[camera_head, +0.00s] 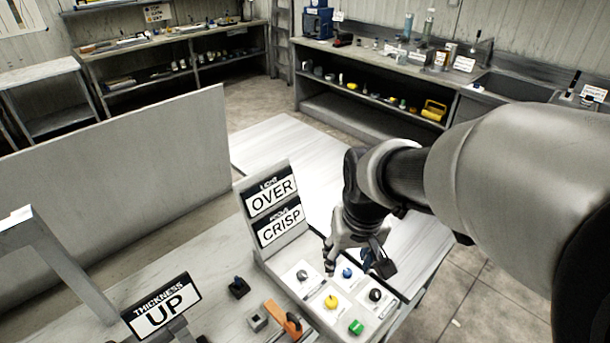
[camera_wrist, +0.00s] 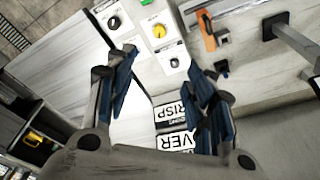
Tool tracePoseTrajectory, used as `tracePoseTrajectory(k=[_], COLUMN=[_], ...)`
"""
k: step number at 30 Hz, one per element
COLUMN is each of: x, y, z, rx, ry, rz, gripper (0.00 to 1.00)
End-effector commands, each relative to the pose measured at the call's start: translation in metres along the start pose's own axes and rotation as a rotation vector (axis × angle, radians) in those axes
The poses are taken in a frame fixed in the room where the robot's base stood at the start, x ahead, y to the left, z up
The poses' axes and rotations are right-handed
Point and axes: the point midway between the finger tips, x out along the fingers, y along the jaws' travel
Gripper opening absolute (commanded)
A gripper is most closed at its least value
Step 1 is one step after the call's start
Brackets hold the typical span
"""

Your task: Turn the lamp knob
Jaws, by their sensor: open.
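The control panel (camera_head: 262,248) carries several knobs. A blue knob (camera_head: 347,272), a grey knob (camera_head: 302,275), a yellow knob (camera_head: 331,301), a black knob (camera_head: 375,295) and a green one (camera_head: 355,327) sit on its face. I cannot read which is the lamp knob. My gripper (camera_head: 357,262) is open and empty above the panel, over the upper knobs. In the wrist view, my spread fingers (camera_wrist: 163,62) have the grey knob (camera_wrist: 174,62) between their tips. The yellow knob (camera_wrist: 159,31) and black knob (camera_wrist: 114,23) lie beyond. The blue knob is not clear there.
Signs reading OVER and CRISP (camera_head: 280,210) stand upright behind the knobs. An orange-handled tool (camera_head: 283,318) and a THICKNESS UP sign (camera_head: 161,306) are to the left. A pale tabletop (camera_head: 270,145) behind is clear. Shelved benches line the walls.

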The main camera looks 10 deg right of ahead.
Motion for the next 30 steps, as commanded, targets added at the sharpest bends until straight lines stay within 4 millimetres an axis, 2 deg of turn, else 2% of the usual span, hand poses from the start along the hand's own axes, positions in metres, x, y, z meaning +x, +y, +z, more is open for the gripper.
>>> tracePoseTrajectory(k=[4,10,13,23,30], x=[0.037,0.091,0.108,0.144,0.195], y=[-0.002,-0.003,-0.003,-0.003,-0.002], z=[-0.029,-0.047,-0.050,-0.045,-0.035], rx=[0.010,0.024,0.027,0.029,0.029], ry=[-0.081,-0.153,-0.172,-0.186,-0.187], rz=[0.003,0.007,0.009,0.010,0.010], gripper=[0.49,0.49,0.49,0.49,0.49])
